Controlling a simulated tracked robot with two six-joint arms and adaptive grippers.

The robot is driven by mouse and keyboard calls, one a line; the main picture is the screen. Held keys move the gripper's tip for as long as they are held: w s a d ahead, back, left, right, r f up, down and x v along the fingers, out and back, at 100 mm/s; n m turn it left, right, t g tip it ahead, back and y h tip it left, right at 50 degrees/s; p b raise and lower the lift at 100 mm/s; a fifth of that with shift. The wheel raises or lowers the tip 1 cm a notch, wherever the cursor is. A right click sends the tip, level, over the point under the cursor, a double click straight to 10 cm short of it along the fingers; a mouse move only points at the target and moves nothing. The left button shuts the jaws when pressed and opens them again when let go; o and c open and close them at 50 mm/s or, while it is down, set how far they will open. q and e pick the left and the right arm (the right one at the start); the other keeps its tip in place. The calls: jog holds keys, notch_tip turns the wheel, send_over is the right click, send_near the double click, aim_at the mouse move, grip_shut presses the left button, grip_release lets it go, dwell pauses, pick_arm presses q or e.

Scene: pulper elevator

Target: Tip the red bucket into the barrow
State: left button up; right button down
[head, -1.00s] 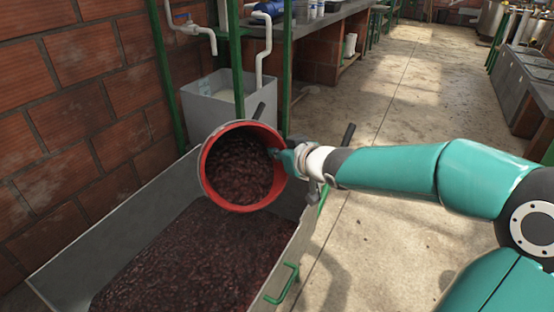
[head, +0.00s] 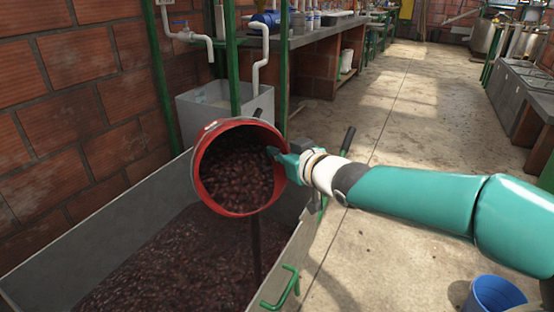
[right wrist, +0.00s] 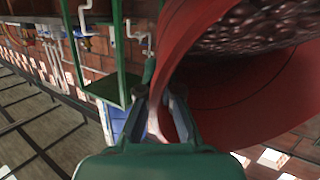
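The red bucket (head: 207,196) is tilted over the barrow (head: 120,222) in the head view, its mouth facing me. Dark pulp (head: 240,170) lies inside it, and a thin dark stream (head: 256,245) falls from its lower lip. The barrow is a grey metal trough holding a broad heap of dark pulp (head: 175,270). My right gripper (head: 278,160) is shut on the bucket's rim at its right side. In the right wrist view its two fingers (right wrist: 165,110) straddle the red wall. My left gripper is not in view.
A grey water tank (head: 210,108) stands behind the barrow, beside green posts and white pipes. A green handle (head: 282,290) sits on the barrow's right side. A blue bucket (head: 495,295) stands on the floor at lower right. The concrete aisle is mostly clear.

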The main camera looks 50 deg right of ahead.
jog(key=shift+s+a+f+t+b, duration=0.2)
jog(key=shift+s+f+t+b, duration=0.6)
jog(key=shift+b, duration=1.75)
jog(key=shift+a+t+h+p, duration=0.1)
jog(key=shift+t+h+p, duration=0.2)
jog(key=shift+s+f+t, duration=0.3)
jog(key=shift+s+a+r+n+t+h, duration=0.15)
jog(key=shift+s+a+t, duration=0.1)
jog(key=shift+s+t, duration=0.3)
jog(key=shift+s+a+f+n+t+h, duration=0.1)
jog(key=shift+s+a+n+t+h, duration=0.1)
jog(key=shift+s+t, duration=0.3)
jog(key=shift+s+a+r+t, duration=0.2)
jog(key=shift+s+a+t, duration=0.1)
jog(key=shift+s+t, duration=0.5)
jog(key=shift+w, duration=0.15)
